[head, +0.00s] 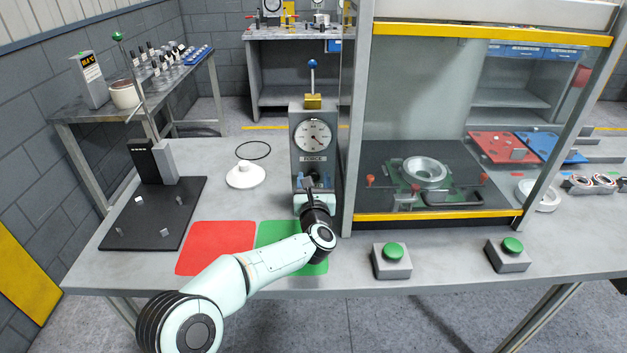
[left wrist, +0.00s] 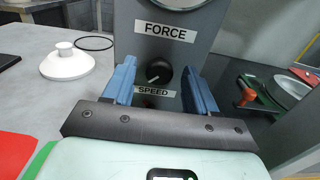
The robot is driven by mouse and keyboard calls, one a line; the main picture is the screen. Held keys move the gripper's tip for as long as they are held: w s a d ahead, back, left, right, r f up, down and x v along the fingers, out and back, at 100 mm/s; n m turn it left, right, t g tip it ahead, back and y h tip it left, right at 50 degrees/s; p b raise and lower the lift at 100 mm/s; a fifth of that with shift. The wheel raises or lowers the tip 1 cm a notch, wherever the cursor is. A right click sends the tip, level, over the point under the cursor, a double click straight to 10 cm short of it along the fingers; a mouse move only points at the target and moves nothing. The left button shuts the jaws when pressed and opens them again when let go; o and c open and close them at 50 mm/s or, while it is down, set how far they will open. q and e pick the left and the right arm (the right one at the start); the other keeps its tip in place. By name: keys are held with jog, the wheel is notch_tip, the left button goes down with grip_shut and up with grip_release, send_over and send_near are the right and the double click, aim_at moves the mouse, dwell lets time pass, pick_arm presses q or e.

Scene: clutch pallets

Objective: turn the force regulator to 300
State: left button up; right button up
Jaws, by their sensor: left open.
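A grey regulator box (head: 297,155) stands on the bench with a round white gauge (head: 313,136) and a FORCE label below it. In the left wrist view, a black knob (left wrist: 159,72) with a pale pointer mark sits between the FORCE label (left wrist: 166,32) and the SPEED label (left wrist: 155,93). My left gripper (left wrist: 160,84) is open, its blue fingers on either side of the knob. I cannot tell whether they touch it. In the head view, my left gripper (head: 309,183) is at the box's lower front, hiding the knob. My right gripper is not in view.
A white lidded disc (head: 245,177) and a black ring (head: 253,150) lie left of the box. Red (head: 215,247) and green (head: 277,233) mats lie in front. A framed enclosure with a yellow edge (head: 440,215) stands close on the right, with green buttons (head: 392,252) before it.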

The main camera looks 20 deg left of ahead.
pick_arm(q)
jog(key=c, duration=1)
